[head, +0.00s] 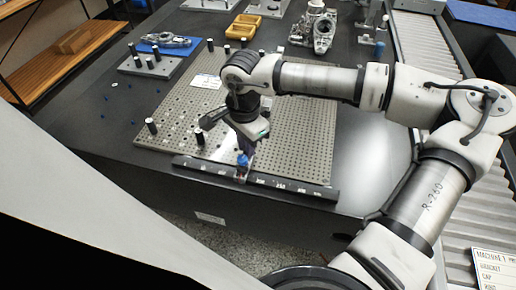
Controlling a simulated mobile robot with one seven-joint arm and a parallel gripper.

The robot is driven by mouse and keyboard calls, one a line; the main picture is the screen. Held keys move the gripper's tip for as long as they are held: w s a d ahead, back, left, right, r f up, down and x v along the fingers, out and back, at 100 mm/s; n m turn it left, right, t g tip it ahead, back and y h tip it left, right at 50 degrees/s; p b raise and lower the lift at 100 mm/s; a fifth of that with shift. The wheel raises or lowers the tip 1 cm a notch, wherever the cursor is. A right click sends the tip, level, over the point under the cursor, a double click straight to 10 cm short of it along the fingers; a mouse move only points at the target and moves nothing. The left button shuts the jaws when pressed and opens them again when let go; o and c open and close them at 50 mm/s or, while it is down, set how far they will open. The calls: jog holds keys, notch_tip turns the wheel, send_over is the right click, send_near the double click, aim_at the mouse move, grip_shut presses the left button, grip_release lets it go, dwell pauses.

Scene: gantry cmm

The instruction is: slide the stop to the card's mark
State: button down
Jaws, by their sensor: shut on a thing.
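The stop (241,176) is a small block with a blue knob, sitting on a dark rail (318,190) with white marks along the front edge of the perforated plate. My gripper (244,155) points down and is shut on the stop at its blue knob, left of the rail's middle. The fingers partly hide the knob. A small white card (206,81) lies on the plate's left part; its print is too small to read. A larger card (495,268) at the lower right reads "MACHINE 1" with short lines below.
The perforated plate (290,150) carries several black-and-white posts, one (151,126) near its left edge. Metal castings (316,30) and a yellow tray (244,26) stand at the back. A roller conveyor (425,50) runs along the right. The rail right of the stop looks clear.

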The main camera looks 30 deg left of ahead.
jog(key=shift+w, duration=0.1)
jog(key=c, duration=1.4)
grip_release()
jog(key=shift+o, duration=0.2)
notch_tip(320, 180, up, 14)
jog(key=shift+f, duration=0.1)
